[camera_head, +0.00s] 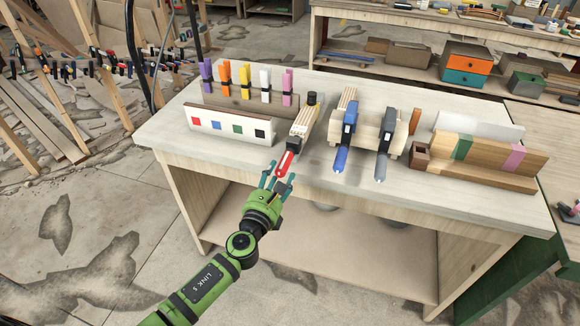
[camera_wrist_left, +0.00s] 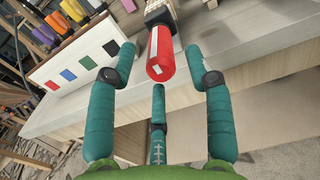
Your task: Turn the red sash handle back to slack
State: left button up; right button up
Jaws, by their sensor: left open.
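The red sash handle (camera_head: 286,160) sticks out toward the front edge of the workbench, from a clamp with a pale block (camera_head: 304,124). In the left wrist view the red handle (camera_wrist_left: 160,55) points at the camera, with a white mark on its end face. My left gripper (camera_head: 276,180) is open at the handle's near end. In the wrist view its teal fingers (camera_wrist_left: 165,75) stand on both sides of the handle, with the third finger below, and gaps show beside it. My right gripper is in neither view.
Blue (camera_head: 341,158) and grey (camera_head: 381,165) handles stick out to the right of the red one. A white board with coloured squares (camera_head: 229,123) and a rack of coloured clamps (camera_head: 250,95) stand to the left. Striped wooden pieces (camera_head: 490,152) lie at the right.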

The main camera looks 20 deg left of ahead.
aim_at(285, 163)
pick_arm(q)
jog(key=w, duration=0.4)
jog(key=shift+w+d+f, duration=0.1)
jog(key=shift+w+f, duration=0.05)
jog(key=shift+w, duration=0.8)
grip_shut()
jog(key=shift+c, duration=0.8)
grip_release()
jog(key=shift+o, duration=0.8)
jog(key=s, duration=1.2)
jog(key=shift+a, duration=0.2)
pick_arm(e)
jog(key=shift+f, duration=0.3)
